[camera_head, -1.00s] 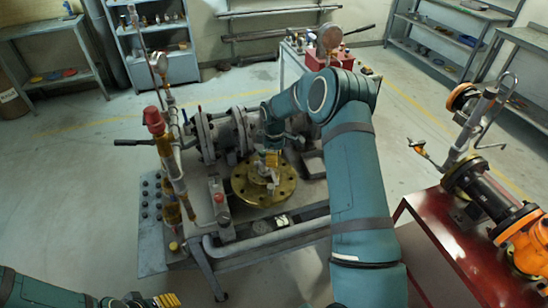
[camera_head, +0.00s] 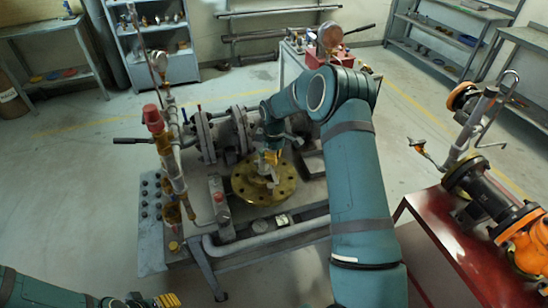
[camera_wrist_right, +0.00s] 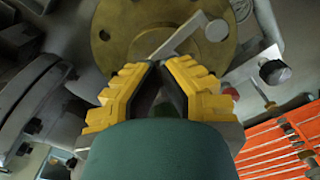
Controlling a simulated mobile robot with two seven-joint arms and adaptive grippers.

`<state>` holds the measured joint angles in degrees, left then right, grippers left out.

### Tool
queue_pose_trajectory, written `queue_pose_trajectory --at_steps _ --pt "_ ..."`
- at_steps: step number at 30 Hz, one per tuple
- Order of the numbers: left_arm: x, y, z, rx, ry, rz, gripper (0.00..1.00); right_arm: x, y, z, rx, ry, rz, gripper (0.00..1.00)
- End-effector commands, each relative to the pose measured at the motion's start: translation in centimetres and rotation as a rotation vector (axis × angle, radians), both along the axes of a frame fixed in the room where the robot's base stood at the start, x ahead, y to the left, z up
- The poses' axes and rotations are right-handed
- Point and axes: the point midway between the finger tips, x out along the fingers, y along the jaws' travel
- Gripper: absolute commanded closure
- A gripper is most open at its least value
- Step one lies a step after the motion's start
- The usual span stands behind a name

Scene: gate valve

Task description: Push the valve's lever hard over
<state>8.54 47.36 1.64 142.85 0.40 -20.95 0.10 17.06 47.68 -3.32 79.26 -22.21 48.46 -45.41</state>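A brass-coloured round flange (camera_head: 284,190) lies flat on the grey bench. A pale metal lever (camera_wrist_right: 181,36) crosses it in the right wrist view; in the head view it is small and hard to make out. My right gripper (camera_wrist_right: 160,66) has yellow fingers whose tips are together just at the near end of the lever. I see nothing gripped between them; whether they touch the lever I cannot tell. In the head view my right gripper (camera_head: 272,158) is small above the flange. My left gripper (camera_head: 168,299) is at the bottom left edge, partly cut off, away from the valve.
Grey flanged piping (camera_head: 205,137) stands left of my right gripper. A red-capped upright pipe (camera_head: 154,118) and a black handle (camera_head: 131,141) are further left. A red table (camera_head: 440,235) with orange and black piping is at the right. Open floor lies between bench and shelves.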

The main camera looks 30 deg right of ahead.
Motion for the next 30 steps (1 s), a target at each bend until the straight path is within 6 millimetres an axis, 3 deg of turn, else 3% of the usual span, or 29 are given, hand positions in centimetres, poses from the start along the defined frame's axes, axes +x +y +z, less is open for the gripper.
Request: queue_pose_trajectory --at_steps 15,30 --pt "0.1 -0.1 -2.4 0.005 0.001 0.002 0.53 -0.9 1.7 -0.3 0.0 0.003 -0.453 1.0" --pt "0.1 -0.1 -3.4 0.007 0.001 0.001 0.53 -0.9 3.4 -0.2 0.0 0.003 -0.928 1.0"
